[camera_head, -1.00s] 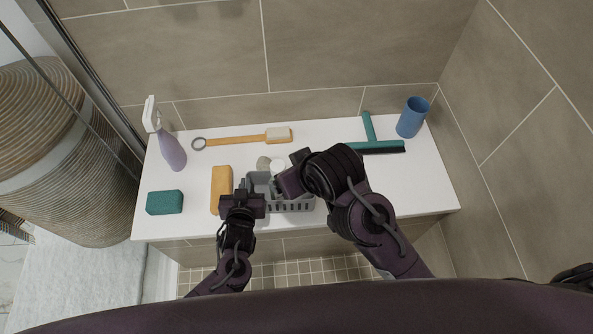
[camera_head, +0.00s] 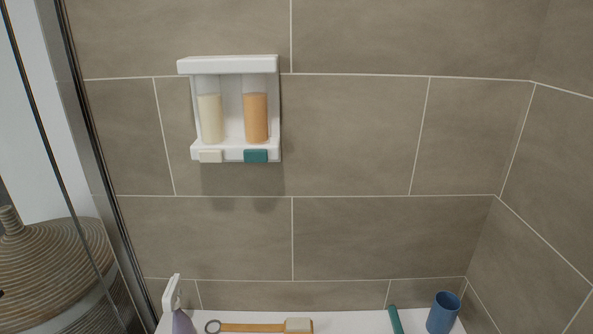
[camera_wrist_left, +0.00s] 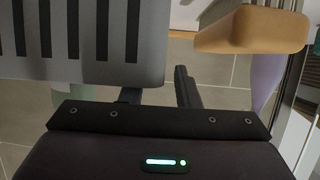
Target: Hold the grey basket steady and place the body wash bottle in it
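The grey basket (camera_wrist_left: 90,40) shows at the upper left of the left wrist view, with dark slots in its wall. My left gripper (camera_wrist_left: 155,92) is at the basket's end. One dark finger stands just outside the basket's edge; the other is mostly hidden behind the basket wall. A gap shows between the finger bases, and I cannot tell whether they press on the wall. The basket is out of the head view. My right gripper is in neither current view. I cannot make out the body wash bottle in either current view.
The head view shows a wall dispenser (camera_head: 235,150), wooden brush (camera_head: 255,327), teal squeegee (camera_head: 396,320) and blue cup (camera_head: 443,313).

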